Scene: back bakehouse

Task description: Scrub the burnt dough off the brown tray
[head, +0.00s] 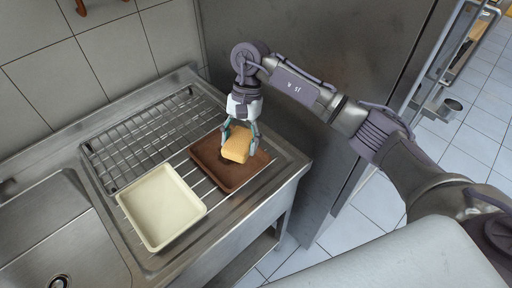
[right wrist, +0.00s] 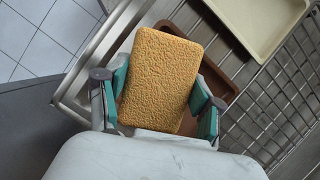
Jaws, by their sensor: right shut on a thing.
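The brown tray (head: 213,176) lies on the wire drying rack at the right end of the sink counter. My right gripper (head: 239,143) points down over it, shut on a yellow-orange sponge (head: 236,151). The sponge is over the tray's middle, at or just above its floor; I cannot tell if they touch. In the right wrist view the sponge (right wrist: 160,78) sits between the two green-padded fingers and hides most of the brown tray (right wrist: 219,80). A darker patch shows beside the sponge; any other burnt dough is hidden or unclear. My left gripper is out of view.
A cream tray (head: 161,207) lies on the rack (head: 130,148) just left of the brown one. The steel sink (head: 60,245) is further left. A tall dark steel cabinet (head: 310,60) stands close behind and right of the counter. Tiled floor shows at the right.

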